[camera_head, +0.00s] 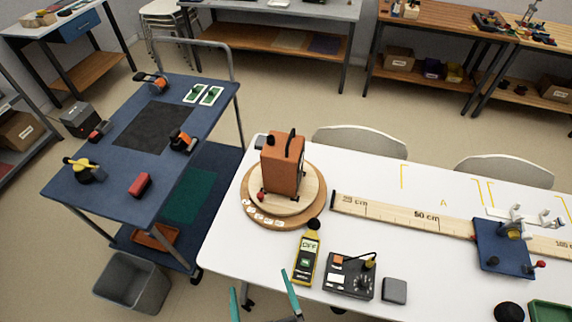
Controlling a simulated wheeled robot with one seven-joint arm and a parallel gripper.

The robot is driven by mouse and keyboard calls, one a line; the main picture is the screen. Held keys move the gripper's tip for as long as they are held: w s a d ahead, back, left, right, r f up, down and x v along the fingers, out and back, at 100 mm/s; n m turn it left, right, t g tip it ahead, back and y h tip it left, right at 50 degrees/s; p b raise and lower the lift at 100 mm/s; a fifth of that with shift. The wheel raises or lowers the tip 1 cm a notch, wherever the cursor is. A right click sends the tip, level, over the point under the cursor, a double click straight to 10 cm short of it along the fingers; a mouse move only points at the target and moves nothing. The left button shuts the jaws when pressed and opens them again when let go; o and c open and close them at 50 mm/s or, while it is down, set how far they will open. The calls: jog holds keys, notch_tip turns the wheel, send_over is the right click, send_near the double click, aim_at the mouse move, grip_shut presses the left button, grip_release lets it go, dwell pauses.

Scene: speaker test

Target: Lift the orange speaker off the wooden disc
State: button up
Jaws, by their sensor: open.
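The orange speaker (283,168) stands upright on the wooden disc (250,207), near the left end of the white table (225,245). It has a dark handle or strap on top. The disc looks layered, with a paler round top and small white labels along its front edge. My gripper (262,289) is at the bottom of the view, with two teal fingers spread apart and nothing between them. It is in front of the speaker and disc in the picture, clear of both. The rest of my gripper is cut off by the lower edge.
A yellow-black meter (306,257), a black control box (350,277) and a grey block (394,291) lie right of my gripper. A long wooden ruler (400,215) runs right from near the disc toward a blue plate (502,250). A blue cart (110,180) stands left of the table.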

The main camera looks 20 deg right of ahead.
jog(key=w+d+r+h, duration=0.1)
jog(key=w+d+r, duration=0.1)
jog(key=w, duration=0.7)
jog(key=m+g+h, duration=0.3)
jog(key=m+h, duration=0.4)
send_near(283, 148)
jog(key=x, duration=0.6)
jog(key=shift+w+f, duration=0.15)
jog(key=shift+f, duration=0.2)
jog(key=shift+f+x, duration=0.15)
jog(key=shift+x, duration=1.15)
jog(key=shift+f+x, duration=0.15)
jog(key=shift+x, duration=1.2)
jog(key=shift+a, duration=0.15)
jog(key=c, duration=2)
jog(key=shift+r, duration=0.2)
